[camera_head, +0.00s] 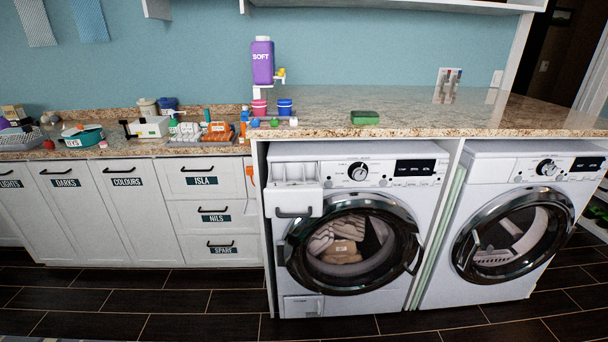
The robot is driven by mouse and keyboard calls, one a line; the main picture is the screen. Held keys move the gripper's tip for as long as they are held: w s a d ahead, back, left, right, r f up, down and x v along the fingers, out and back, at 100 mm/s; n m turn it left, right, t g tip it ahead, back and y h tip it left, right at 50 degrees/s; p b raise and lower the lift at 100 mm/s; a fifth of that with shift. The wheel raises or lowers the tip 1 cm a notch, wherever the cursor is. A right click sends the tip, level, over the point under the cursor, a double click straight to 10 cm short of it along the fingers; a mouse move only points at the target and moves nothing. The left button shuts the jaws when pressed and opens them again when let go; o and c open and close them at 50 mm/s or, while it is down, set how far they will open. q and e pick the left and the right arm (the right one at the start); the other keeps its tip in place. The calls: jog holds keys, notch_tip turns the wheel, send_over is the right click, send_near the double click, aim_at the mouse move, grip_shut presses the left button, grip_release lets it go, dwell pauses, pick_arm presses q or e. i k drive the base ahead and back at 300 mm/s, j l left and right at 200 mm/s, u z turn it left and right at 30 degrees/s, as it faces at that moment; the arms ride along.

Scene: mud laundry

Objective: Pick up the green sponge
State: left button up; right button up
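A green sponge (365,117) lies flat near the front edge of the raised granite counter (415,105), above the left washing machine. Its top is green and its lower edge looks darker. Nothing touches it, and the counter around it is bare. Neither of my grippers shows in the head view.
A purple SOFT bottle (262,62) stands on a small stand left of the sponge, with pink and blue tubs (285,107) and small coloured balls below. The lower left counter (110,152) is cluttered. Two washing machines (352,225) stand underneath. Dark floor (180,300) in front is clear.

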aim_at(357, 117)
jog(key=i+j, duration=0.25)
jog(key=i, duration=0.25)
jog(key=i+j+z, duration=0.1)
jog(key=i+j, duration=0.2)
jog(key=i, duration=0.2)
